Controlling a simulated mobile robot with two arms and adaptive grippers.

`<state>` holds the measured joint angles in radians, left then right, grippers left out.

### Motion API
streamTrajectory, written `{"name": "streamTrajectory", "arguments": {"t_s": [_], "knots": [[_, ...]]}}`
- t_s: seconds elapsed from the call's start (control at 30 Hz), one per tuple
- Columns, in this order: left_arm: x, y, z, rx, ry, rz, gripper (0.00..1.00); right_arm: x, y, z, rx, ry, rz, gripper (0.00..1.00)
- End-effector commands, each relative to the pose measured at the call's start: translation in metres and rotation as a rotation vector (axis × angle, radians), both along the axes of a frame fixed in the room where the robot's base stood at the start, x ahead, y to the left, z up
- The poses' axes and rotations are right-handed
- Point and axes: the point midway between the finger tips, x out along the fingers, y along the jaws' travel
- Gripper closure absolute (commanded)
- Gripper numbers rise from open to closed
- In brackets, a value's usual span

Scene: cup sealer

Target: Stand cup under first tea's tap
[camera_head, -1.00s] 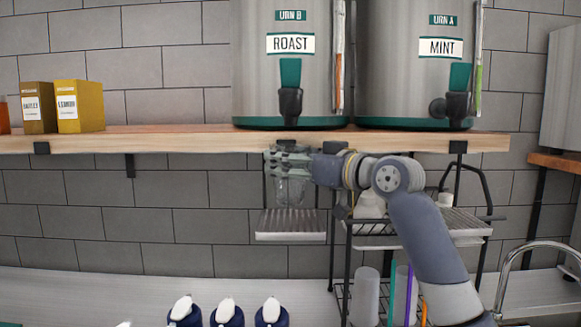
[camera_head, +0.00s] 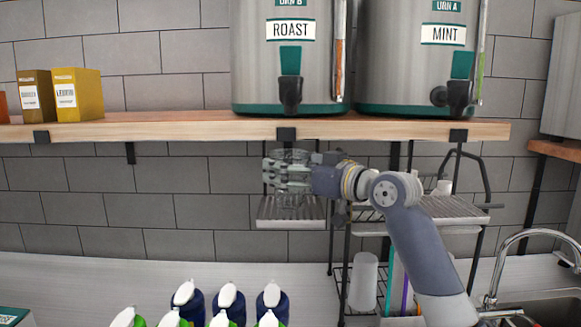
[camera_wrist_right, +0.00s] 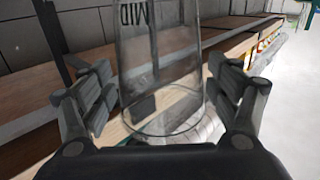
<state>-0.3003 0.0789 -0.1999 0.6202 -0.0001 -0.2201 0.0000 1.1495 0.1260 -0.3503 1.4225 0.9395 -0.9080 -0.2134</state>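A clear cup (camera_head: 289,158) with dark print is upright below the shelf, in line with the tap (camera_head: 290,95) of the ROAST urn (camera_head: 307,62). It also shows in the right wrist view (camera_wrist_right: 160,75). My right gripper (camera_head: 288,173) reaches in from the right, with its fingers on both sides of the cup, close against its wall. My left gripper is out of view.
The wooden shelf (camera_head: 200,131) passes just above my gripper. A wire rack (camera_head: 345,275) with a white cup (camera_head: 364,282) stands right of the tray. Several lidded bottles (camera_head: 228,303) stand in front. A sink faucet (camera_head: 500,260) is at the right.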

Motion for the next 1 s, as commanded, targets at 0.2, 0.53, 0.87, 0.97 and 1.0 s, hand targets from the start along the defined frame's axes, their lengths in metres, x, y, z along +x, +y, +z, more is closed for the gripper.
{"name": "streamTrajectory", "arguments": {"t_s": [0.2, 0.53, 0.87, 0.97, 1.0], "knots": [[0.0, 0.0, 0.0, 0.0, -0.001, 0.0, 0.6, 0.0, 0.0, 0.0, 0.0, 0.0, 0.0, 0.16], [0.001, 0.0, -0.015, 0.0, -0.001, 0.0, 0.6, -0.018, -0.02, -0.001, -0.001, -0.004, -0.002, 0.16], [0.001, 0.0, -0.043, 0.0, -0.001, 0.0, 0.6, -0.067, -0.068, 0.0, -0.003, -0.004, -0.003, 0.16], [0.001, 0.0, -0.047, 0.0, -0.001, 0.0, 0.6, -0.076, -0.078, 0.001, -0.001, -0.002, -0.002, 0.16], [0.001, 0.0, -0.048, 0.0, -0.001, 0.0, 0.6, -0.079, -0.08, 0.002, -0.001, -0.002, -0.002, 0.16]]}}
